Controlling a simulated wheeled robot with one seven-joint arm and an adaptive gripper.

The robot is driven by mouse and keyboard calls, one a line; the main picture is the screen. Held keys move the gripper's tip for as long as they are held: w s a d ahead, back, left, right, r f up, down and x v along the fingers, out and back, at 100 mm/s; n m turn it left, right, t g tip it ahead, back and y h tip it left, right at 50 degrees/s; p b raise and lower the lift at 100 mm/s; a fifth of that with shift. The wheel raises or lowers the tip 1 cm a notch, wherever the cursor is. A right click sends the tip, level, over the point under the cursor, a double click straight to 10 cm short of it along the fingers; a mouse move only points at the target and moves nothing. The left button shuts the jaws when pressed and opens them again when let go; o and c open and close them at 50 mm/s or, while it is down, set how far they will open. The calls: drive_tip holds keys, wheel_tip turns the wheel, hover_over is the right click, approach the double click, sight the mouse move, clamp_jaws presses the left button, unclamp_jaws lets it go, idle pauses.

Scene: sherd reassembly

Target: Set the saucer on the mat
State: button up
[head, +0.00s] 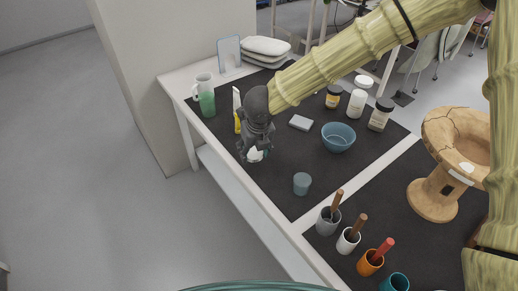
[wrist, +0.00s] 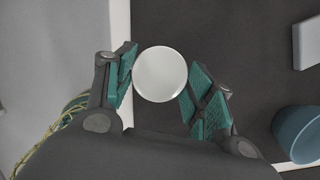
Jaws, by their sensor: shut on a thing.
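A small white round saucer (wrist: 159,74) sits between the green-padded fingers of my gripper (wrist: 160,82) in the wrist view. The fingers touch it at its left and right edges, and my gripper is shut on it. In the head view my gripper (head: 250,150) hangs over the near left part of the table, and only a bit of the white saucer (head: 255,155) shows below the dark fingers. The dark mat (head: 345,177) covers much of the white table top. It also shows below the saucer in the wrist view (wrist: 230,40). The saucer's height above it is unclear.
A blue-grey cup (head: 301,185), a grey block (head: 301,123) and a blue bowl (head: 338,138) stand right of my gripper. A green-white jug (head: 204,95) stands left. Several tool cups line the near edge. A cracked tan vessel (head: 435,190) stands right.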

drive_tip(key=shift+w+d+f, duration=0.1)
drive_tip(key=shift+w+d, duration=0.25)
drive_tip(key=shift+w, duration=0.4)
drive_tip(key=shift+w+d+f, duration=0.1)
drive_tip(key=shift+w+d, duration=0.25)
drive_tip(key=shift+w, duration=0.35)
drive_tip(key=shift+s+d+x, duration=0.1)
drive_tip(key=shift+s+x, duration=0.05)
drive_tip(key=shift+x, duration=0.7)
drive_tip(key=shift+s+d+x, duration=0.15)
drive_tip(key=shift+x, duration=0.65)
drive_tip(key=shift+f, duration=0.3)
drive_tip(key=o, duration=1)
drive_tip(key=shift+o, duration=0.2)
drive_tip(key=shift+r, duration=0.1)
drive_tip(key=v, duration=1.2)
drive_tip(key=shift+p, duration=0.35)
